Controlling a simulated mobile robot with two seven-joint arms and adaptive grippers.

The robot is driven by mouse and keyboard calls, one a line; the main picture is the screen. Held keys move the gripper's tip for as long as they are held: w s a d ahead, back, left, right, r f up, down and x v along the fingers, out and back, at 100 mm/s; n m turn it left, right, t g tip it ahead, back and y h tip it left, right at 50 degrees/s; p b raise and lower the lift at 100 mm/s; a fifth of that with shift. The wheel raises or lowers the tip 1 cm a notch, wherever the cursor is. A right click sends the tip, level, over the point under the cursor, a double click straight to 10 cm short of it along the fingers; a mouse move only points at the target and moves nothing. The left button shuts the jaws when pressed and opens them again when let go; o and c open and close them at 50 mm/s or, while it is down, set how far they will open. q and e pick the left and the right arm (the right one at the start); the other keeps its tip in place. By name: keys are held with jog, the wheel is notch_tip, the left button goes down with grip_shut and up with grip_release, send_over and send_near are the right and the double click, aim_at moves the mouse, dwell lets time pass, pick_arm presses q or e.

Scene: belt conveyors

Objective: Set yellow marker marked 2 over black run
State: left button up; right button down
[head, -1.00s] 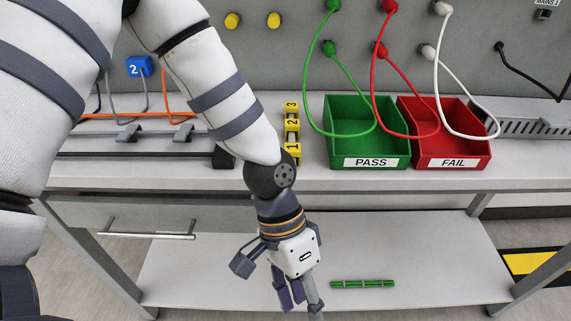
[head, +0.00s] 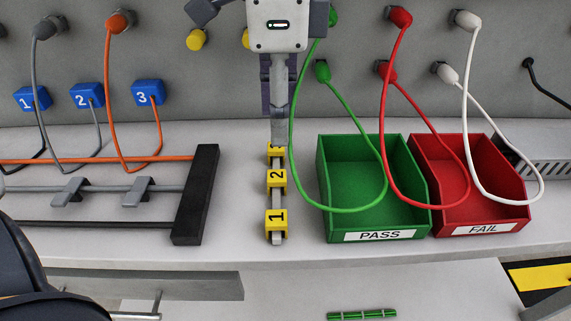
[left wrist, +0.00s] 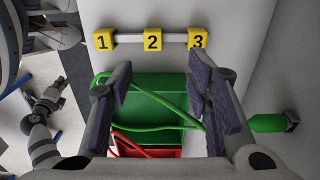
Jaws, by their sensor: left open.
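The yellow marker marked 2 (head: 276,178) sits on a short grey rail between the yellow markers 1 (head: 276,222) and 3 (head: 276,152); it also shows in the left wrist view (left wrist: 153,40). My left gripper (head: 278,125) points down at the far end of this rail, by marker 3, open and empty. In the left wrist view its fingers (left wrist: 158,85) are wide apart below the marker row. The black run (head: 95,224) lies along the bench front at left, into a black end block (head: 195,195). My right gripper (left wrist: 48,103) shows small; its jaws are unclear.
The grey run (head: 105,188) with two grey clips and the orange run (head: 90,160) lie behind the black one. A green PASS bin (head: 337,224) and a red FAIL bin (head: 505,216) stand right, with looping cables above. Bare bench lies between block and rail.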

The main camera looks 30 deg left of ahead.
aim_at(281, 175)
pick_arm(q)
jog(key=f, duration=0.9)
jog(key=shift+s+d, duration=0.25)
jog(key=shift+s, duration=0.15)
jog(key=c, duration=0.9)
